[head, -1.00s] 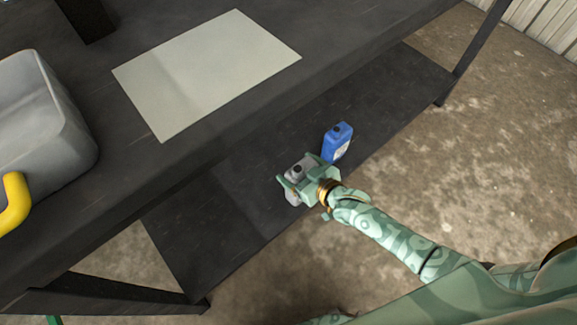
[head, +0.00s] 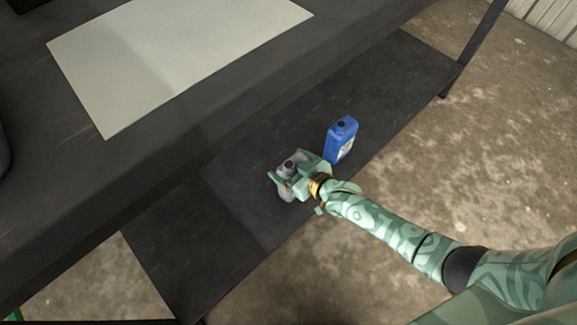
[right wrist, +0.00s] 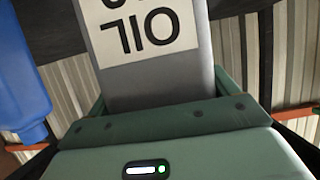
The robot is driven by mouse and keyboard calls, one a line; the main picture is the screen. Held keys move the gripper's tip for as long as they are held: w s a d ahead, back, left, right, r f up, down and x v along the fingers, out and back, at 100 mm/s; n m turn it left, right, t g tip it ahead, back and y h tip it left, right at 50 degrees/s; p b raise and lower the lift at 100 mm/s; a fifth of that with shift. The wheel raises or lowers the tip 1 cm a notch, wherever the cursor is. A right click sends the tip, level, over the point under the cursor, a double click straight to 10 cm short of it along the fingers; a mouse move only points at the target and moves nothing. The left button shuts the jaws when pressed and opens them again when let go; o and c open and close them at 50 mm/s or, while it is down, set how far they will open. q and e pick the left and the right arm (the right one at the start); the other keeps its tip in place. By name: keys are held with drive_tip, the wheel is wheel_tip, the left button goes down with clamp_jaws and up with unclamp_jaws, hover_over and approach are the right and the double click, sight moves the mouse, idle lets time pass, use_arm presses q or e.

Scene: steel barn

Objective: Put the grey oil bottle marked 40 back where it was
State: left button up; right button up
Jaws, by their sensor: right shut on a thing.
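The grey oil bottle (head: 287,194) is between the fingers of my right gripper (head: 284,177), at the lower shelf (head: 225,205) of the dark bench. Its dark cap shows above the fingers in the head view. I cannot tell whether its base touches the shelf. In the right wrist view the grey bottle (right wrist: 160,82) fills the space between the fingers, with a white label reading OIL upside down. The number on the label is cut off at the top edge. My left gripper is not in view.
A blue bottle (head: 341,141) stands on the lower shelf just right of my right gripper; it also shows in the right wrist view (right wrist: 22,90). The bench top (head: 60,190) overhangs the shelf and carries a pale sheet (head: 170,60). The shelf left of the gripper is clear.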

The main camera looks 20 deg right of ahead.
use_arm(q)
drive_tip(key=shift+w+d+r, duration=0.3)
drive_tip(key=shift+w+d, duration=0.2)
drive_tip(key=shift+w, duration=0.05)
use_arm(e)
drive_tip(key=shift+f, duration=0.5)
